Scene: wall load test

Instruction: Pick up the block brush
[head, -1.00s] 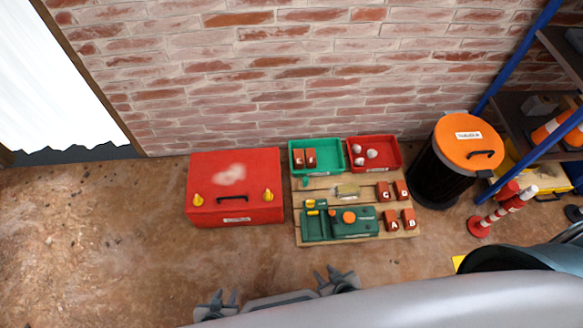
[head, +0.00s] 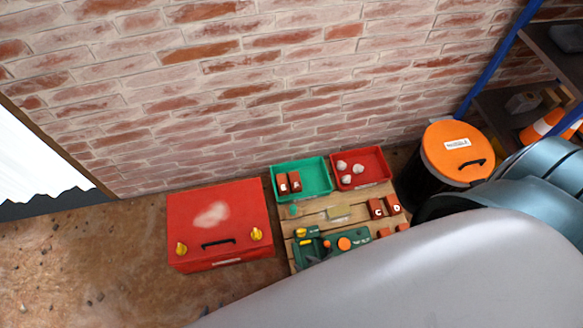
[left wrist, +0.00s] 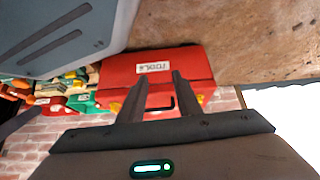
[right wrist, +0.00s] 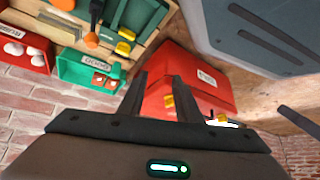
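A tan block (head: 338,213), which looks like the block brush, lies on the wooden pallet (head: 312,218), behind a green tool case (head: 330,247). Its bristles cannot be made out. In the right wrist view a tan shape (right wrist: 32,38) on the pallet may be the same block. My left gripper (left wrist: 158,90) is open and empty, with the red toolbox beyond its fingers. My right gripper (right wrist: 158,92) is open and empty, also facing the toolbox. In the head view my grippers are almost wholly hidden behind my grey body.
The red toolbox (head: 220,222) stands left of the pallet. A green bin (head: 316,185) with red blocks and a red bin (head: 375,172) with pale lumps sit at its back. Red lettered blocks (head: 377,208) lie on its right. An orange-lidded barrel (head: 455,155) and shelving stand further right.

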